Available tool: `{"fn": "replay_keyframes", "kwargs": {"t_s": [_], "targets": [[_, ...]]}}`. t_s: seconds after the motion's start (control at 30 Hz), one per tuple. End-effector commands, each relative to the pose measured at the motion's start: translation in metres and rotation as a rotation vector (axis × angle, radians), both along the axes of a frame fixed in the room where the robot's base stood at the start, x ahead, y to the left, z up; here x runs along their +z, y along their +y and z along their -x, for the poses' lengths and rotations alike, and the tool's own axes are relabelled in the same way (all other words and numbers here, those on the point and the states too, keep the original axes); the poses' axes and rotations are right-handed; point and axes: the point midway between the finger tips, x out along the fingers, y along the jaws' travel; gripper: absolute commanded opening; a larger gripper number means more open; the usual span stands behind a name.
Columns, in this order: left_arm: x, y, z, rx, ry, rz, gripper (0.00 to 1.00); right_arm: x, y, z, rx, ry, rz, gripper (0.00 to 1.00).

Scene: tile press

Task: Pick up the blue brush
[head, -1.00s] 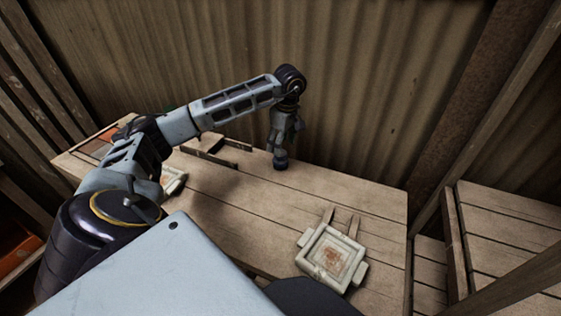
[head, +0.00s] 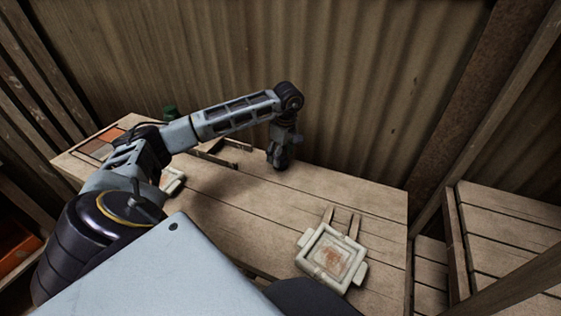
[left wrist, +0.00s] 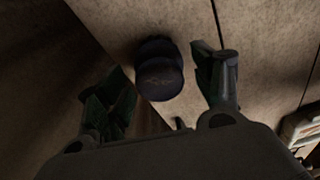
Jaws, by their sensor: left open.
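The brush, a dark blue, rounded, stubby thing (left wrist: 158,72), stands on the wooden table. In the left wrist view it is between the two open fingers of my left gripper (left wrist: 165,88), with space on both sides, more on the right. In the head view my left gripper (head: 284,140) points down near the back edge, and the brush (head: 278,161) shows low at its fingers, mostly hidden. I cannot tell whether a finger touches it. My right gripper is not in view.
A pale frame mould with a rusty square (head: 331,257) lies at the table's front right. Another pale mould (head: 173,180) is partly behind my left arm. Coloured tiles (head: 104,142) lie at the far left. A corrugated wall (head: 390,90) closes the back. The table's middle is clear.

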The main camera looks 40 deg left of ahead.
Motion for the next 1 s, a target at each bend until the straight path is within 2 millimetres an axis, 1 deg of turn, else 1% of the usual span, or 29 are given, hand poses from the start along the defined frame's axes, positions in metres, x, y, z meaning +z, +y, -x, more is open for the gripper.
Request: {"fn": "replay_keyframes", "kwargs": {"t_s": [0.17,0.43,0.63,0.83,1.0], "targets": [[0.0,0.0,0.0,0.0,0.0,0.0,0.67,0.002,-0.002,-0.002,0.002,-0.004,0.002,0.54],[0.0,0.0,0.0,0.0,0.0,0.0,0.67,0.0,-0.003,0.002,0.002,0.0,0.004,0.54],[0.0,0.0,0.0,0.0,0.0,0.0,0.41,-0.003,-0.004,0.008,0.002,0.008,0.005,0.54],[0.0,0.0,0.0,-0.001,0.0,0.0,0.16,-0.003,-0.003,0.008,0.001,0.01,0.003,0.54],[0.0,0.0,0.0,0.0,-0.001,0.0,0.16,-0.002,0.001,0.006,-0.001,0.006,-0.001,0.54]]}}
